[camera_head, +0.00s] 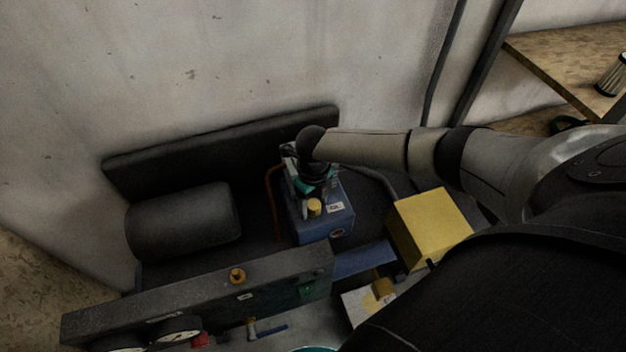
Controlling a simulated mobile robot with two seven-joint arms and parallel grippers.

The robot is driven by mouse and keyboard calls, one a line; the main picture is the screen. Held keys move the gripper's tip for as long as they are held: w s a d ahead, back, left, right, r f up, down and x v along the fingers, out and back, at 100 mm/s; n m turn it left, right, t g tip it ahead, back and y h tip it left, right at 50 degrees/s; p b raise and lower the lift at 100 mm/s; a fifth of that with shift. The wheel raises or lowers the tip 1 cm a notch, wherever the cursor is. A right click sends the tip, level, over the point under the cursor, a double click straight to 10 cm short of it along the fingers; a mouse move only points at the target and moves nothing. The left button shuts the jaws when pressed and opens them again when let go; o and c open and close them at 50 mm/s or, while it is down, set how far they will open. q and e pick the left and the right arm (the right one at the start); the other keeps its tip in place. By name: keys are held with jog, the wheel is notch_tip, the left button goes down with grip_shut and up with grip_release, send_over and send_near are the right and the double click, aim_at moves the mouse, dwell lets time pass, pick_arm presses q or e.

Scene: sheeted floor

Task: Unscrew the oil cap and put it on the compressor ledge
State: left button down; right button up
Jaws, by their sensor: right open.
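A blue compressor pump block (322,225) stands in the middle of the head view, with a small yellow cap (314,207) upright on its top. My right gripper (308,188) is open, just behind and above this cap; the dark wrist partly hides the fingers, and I cannot tell whether they touch it. The compressor's grey ledge (200,286) runs across the front. A small orange-brass round piece (237,275) sits on it; I cannot tell whether it is loose or a fitting. My left gripper is not in view.
A dark cylinder (185,222) lies left of the pump. A yellow box (432,228) stands right of it, below my right arm. Gauges (178,331) and a blue-handled valve (262,328) are on the front. A dark panel (225,138) and a wall stand behind.

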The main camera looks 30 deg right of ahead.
jog(key=m+p, duration=0.2)
jog(key=m, duration=0.3)
jog(key=shift+r, duration=0.1)
jog(key=m+p, duration=0.1)
jog(key=m, duration=0.3)
jog(key=m+p, duration=0.2)
jog(key=m, duration=0.6)
jog(key=shift+c, duration=0.4)
